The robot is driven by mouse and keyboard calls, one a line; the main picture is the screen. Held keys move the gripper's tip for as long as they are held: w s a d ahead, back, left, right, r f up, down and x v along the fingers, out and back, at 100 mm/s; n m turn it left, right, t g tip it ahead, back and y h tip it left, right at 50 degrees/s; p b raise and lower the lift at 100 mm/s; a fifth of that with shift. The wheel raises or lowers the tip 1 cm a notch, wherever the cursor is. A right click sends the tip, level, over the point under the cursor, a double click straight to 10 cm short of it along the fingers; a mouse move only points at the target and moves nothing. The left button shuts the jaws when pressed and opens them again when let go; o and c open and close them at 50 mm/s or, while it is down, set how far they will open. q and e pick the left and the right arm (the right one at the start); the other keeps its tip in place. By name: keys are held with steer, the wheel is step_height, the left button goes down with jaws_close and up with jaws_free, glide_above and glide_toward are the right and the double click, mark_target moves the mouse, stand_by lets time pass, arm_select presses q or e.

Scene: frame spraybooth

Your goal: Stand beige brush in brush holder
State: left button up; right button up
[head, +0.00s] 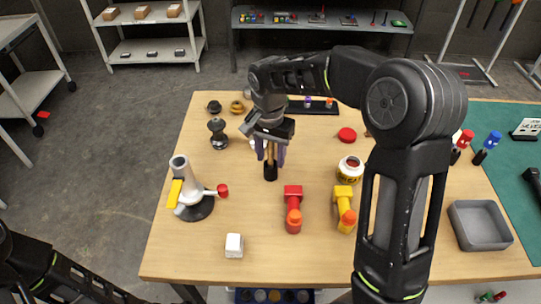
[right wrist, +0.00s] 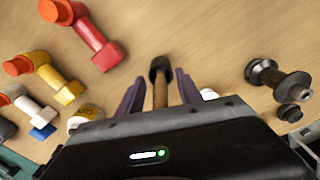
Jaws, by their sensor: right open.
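The beige brush (head: 269,154) stands upright on the wooden table, its lower end in a black cylindrical piece (head: 270,173). I cannot tell whether this piece is the holder or part of the brush. In the right wrist view the beige shaft (right wrist: 160,92) runs into the dark round piece (right wrist: 160,67). My right gripper (head: 270,152) is open above it, its purple fingers on either side of the shaft with gaps, also in the right wrist view (right wrist: 160,92). My left arm enters at the lower left; its gripper is out of view.
A white tilted tube stand (head: 196,192) with a yellow lever is on the left. A white cube (head: 234,245), a red elbow piece (head: 293,208), a yellow one (head: 345,208) and a jar (head: 350,169) stand nearby. A grey tray (head: 479,225) is at right.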

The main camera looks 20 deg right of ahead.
step_height(320, 180, up, 8)
steer(key=shift+a+f+b, duration=0.1)
steer(key=shift+f+b, duration=0.15)
steer(key=shift+b, duration=0.15)
steer(key=shift+s+f, duration=0.1)
stand_by(0.7)
